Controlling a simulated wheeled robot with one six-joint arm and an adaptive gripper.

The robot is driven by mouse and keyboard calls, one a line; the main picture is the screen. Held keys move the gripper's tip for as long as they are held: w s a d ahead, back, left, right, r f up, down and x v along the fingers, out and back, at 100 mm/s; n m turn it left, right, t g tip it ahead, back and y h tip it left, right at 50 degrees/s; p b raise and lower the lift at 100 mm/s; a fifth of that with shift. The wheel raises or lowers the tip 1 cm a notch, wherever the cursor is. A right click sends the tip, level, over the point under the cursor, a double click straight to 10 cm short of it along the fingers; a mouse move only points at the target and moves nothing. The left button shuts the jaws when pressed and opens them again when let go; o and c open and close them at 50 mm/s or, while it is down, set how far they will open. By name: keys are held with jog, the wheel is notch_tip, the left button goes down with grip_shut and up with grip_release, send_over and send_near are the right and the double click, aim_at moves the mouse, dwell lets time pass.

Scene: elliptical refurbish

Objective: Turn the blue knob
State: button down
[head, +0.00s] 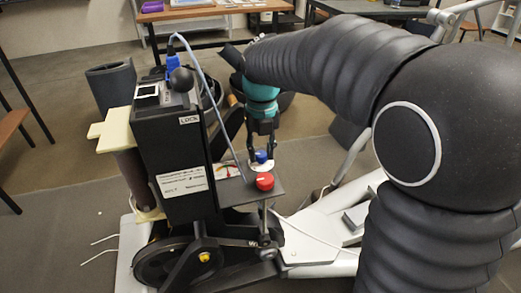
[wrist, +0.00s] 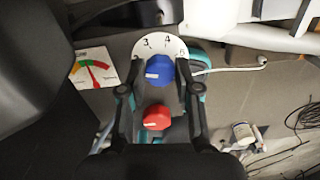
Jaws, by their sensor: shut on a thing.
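The blue knob (head: 261,156) sits on a small platform at the side of the black machine housing. In the wrist view the blue knob (wrist: 160,70) is in front of a white dial (wrist: 145,43) with numbers including 3 and 4. A pale mark on the knob points left. My gripper (head: 262,142) reaches down from above with its fingers at the knob. In the wrist view my gripper (wrist: 159,88) has one finger on each side of the knob, shut on it. The exact contact is hard to see.
A red knob (head: 265,181) stands close by, and shows below the blue one in the wrist view (wrist: 157,117). A coloured gauge (wrist: 92,69) is left of the dial. A grey-blue cable (head: 213,95) arcs past the housing (head: 172,130). White frame bars lie to the right.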

aim_at(262, 154)
jog(key=shift+s+f, duration=0.15)
jog(key=shift+s, duration=0.05)
jog(key=c, duration=0.8)
grip_release()
jog(key=shift+w, duration=0.1)
jog(key=shift+r, duration=0.45)
notch_tip(262, 154, up, 11)
jog(key=shift+r, duration=0.15)
